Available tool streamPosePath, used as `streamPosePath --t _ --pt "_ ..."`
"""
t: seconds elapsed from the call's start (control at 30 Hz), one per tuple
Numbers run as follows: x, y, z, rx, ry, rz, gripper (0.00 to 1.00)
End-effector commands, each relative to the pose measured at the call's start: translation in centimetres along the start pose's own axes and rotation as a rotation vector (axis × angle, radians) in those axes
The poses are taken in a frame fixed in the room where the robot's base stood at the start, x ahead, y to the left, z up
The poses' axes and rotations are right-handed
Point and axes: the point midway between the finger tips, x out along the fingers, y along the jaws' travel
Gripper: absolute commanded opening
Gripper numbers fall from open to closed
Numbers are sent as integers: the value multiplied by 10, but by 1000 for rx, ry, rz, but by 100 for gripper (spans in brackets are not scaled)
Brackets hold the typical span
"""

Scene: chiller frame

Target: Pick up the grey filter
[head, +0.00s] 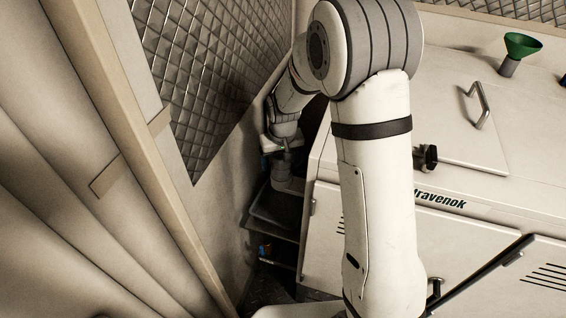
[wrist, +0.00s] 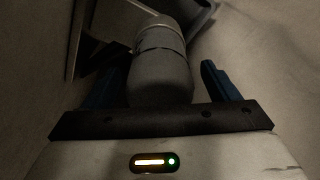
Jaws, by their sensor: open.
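The grey filter (wrist: 160,78) is a rounded cylinder with a band around it, in the wrist view. It lies between the two blue fingers of my gripper (wrist: 160,66), which are spread apart, one on each side. A gap shows at the right finger; the dark left side is hard to judge. In the head view my gripper (head: 280,152) is low in the narrow space left of the white machine. A grey rounded part just below it looks like the filter (head: 287,183), small and partly hidden by my gripper.
A dark tray (head: 275,208) sits under my gripper, beside the white machine (head: 490,225). A pale wall (head: 232,180) with quilted metal panelling closes in on the left. The space around my gripper is tight.

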Motion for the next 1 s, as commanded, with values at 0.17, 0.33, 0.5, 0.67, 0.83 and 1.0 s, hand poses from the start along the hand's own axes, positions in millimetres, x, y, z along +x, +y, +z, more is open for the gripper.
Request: streamPosePath --t 0.17,0.33,0.5,0.67,0.83,1.0 --pt "1 0 0 0 1 0 81" --pt "1 1 0 0 1 0 71" --pt "0 1 0 1 1 0 57" --pt "0 1 0 1 1 0 44" --pt "0 1 0 1 2 1 30" --pt "0 1 -1 1 3 1 21"
